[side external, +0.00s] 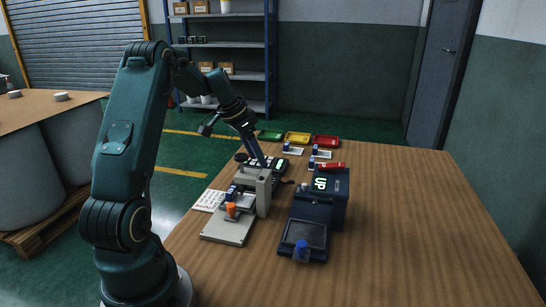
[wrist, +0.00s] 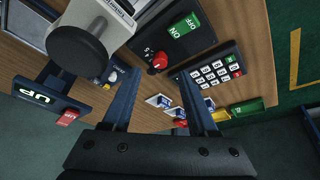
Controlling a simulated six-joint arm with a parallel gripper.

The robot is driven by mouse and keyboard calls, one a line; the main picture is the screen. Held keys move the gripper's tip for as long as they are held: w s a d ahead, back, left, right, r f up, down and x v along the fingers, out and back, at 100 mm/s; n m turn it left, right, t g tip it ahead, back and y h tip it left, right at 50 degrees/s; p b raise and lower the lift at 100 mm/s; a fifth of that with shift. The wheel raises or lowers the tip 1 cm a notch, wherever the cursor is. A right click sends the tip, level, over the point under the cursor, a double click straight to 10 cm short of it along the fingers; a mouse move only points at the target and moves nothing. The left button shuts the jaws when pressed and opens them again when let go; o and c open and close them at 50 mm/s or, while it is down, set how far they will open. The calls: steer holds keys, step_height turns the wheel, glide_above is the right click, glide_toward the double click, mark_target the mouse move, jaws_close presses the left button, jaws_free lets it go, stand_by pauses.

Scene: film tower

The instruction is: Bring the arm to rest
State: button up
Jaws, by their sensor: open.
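My gripper (side external: 259,157) is at the far left part of the wooden table, above the keypad area and behind the grey press-like fixture (side external: 263,190). In the wrist view its two dark blue fingers (wrist: 158,82) stand well apart. I see nothing held between them. The keypad (wrist: 215,72) lies beyond the right finger in that view. A dark box with a green ON switch (wrist: 180,27) and a red knob (wrist: 158,62) is beside the keypad. Whether the fingers touch anything below cannot be told.
A dark blue box with a lit UP sign (side external: 320,183) stands right of the fixture. Green (side external: 270,135), yellow (side external: 298,139) and red (side external: 327,141) trays sit at the back. A black round knob (wrist: 77,52) is near the left finger. The table's right side is clear.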

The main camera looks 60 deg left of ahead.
steer(key=shift+r, duration=0.15)
steer(key=d+r+m+t, duration=0.1)
steer(key=d+r+m, duration=0.1)
steer(key=d+r, duration=0.6)
steer(key=d+r+m+t, duration=0.1)
steer(key=d+r+m, duration=0.25)
steer(key=d, duration=0.75)
steer(key=s+d+f+n, duration=0.2)
steer(key=s+d, duration=0.2)
steer(key=s, duration=0.4)
steer(key=s+d+f+n, duration=0.2)
steer(key=s+d+n, duration=0.1)
steer(key=s, duration=0.5)
steer(key=shift+d+f+g, duration=0.25)
steer(key=shift+d+g, duration=0.15)
steer(key=shift+d, duration=0.25)
